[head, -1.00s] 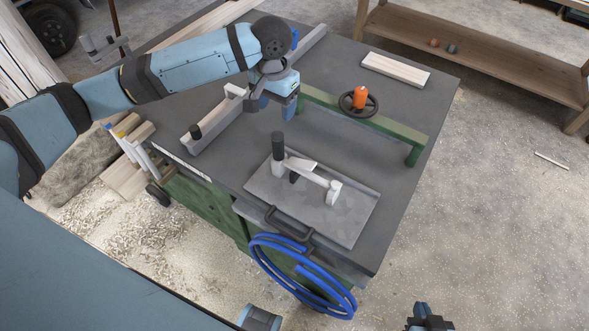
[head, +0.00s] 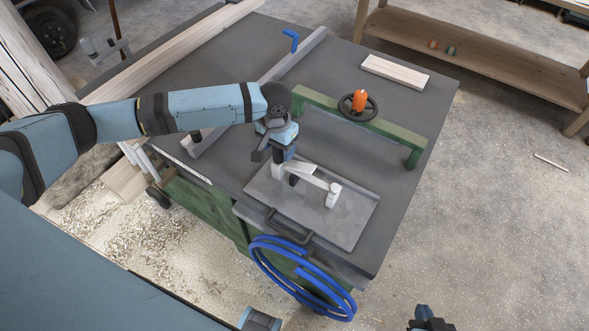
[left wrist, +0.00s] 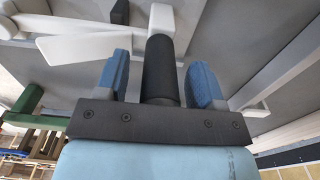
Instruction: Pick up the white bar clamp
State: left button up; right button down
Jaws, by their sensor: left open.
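The white bar clamp (head: 312,178) lies on the grey metal tray (head: 340,228) on the worktable, with its black handle upright at its left end. My left gripper (head: 284,158) is above that end and covers most of the handle in the head view. In the left wrist view, my left gripper (left wrist: 158,78) is open, with its blue fingers on either side of the black handle (left wrist: 159,70) and visible gaps. The clamp's white parts (left wrist: 90,45) show beyond the fingers. My right gripper (head: 428,320) is partly visible at the bottom edge, its jaws unclear.
A green rail (head: 395,140) with an orange-knobbed handwheel (head: 358,104) stands behind the tray. A grey fence bar (head: 300,58) crosses the table. A wood block (head: 395,72) lies at the back right.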

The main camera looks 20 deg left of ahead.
pick_arm(q)
grip_shut()
dwell(0.4)
jog(key=shift+r, duration=0.1)
jog(key=shift+w+r, duration=0.1)
jog(key=shift+r, duration=0.3)
notch_tip(320, 180, up, 27)
jog(key=p, duration=1)
